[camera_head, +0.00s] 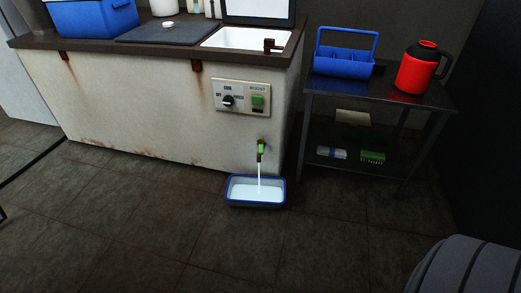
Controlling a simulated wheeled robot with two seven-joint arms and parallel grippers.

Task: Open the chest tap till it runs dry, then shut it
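The chest (150,105) is a long white, rust-stained box with a dark top, across the left and middle of the head view. Its tap (261,147), with a green handle, sits low on the front near the right end. A pale stream (259,178) runs from the tap straight down into a blue-rimmed basin (235,200) on the floor. Pale liquid covers the basin's bottom; its depth cannot be told. Neither of my grippers is in view.
A control panel (241,97) with a dial and green switch is above the tap. Right of the chest, a dark table (400,97) holds a blue caddy (343,62) and red jug (417,70). A grey ribbed shape (465,268) fills the bottom right corner. Floor before the basin is clear.

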